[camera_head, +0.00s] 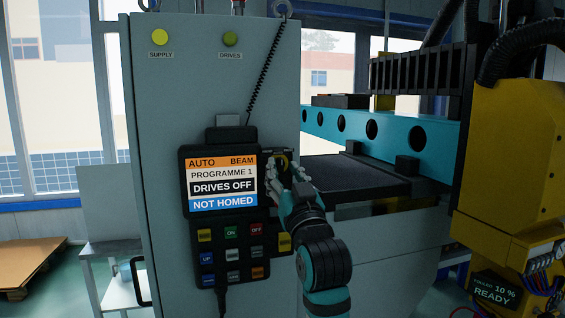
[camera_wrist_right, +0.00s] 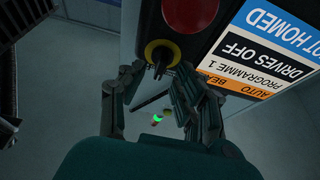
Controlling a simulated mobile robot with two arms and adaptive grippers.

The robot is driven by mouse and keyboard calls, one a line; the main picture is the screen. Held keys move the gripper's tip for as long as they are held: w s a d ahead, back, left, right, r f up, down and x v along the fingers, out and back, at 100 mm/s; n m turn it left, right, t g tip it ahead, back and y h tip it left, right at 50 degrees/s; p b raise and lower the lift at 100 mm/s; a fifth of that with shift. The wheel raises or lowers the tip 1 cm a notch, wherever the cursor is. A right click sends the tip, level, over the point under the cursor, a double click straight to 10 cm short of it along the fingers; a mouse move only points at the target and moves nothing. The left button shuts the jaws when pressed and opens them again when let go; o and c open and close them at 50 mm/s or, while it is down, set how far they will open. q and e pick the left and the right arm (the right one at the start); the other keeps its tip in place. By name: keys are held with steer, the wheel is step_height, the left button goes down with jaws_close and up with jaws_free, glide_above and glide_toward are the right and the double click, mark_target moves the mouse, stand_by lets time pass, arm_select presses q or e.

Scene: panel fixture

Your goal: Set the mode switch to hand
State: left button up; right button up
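The pendant (camera_head: 222,215) hangs on the grey cabinet front, and its screen (camera_head: 221,184) reads AUTO, BEAM, PROGRAMME 1, DRIVES OFF, NOT HOMED. The mode switch, a black knob in a yellow ring (camera_wrist_right: 161,54), is at the pendant's edge in the right wrist view. In the head view the yellow ring (camera_head: 282,160) is partly covered by my fingers. My right gripper (camera_head: 286,168) is at the switch. In the wrist view its fingers (camera_wrist_right: 160,76) are spread, one on each side of the knob; contact is not clear. My left gripper is out of view.
A red round button (camera_wrist_right: 190,12) lies beside the switch in the wrist view. Keys (camera_head: 231,255) sit below the screen. A coiled cord (camera_head: 264,72) hangs above. A teal beam (camera_head: 395,132) and yellow machine head (camera_head: 510,150) stand right.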

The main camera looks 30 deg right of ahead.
steer(key=shift+w+d+r, duration=0.25)
steer(key=shift+w+r, duration=0.15)
steer(key=shift+w, duration=0.15)
steer(key=shift+c, duration=0.4)
steer(key=shift+a, duration=0.1)
jaws_close()
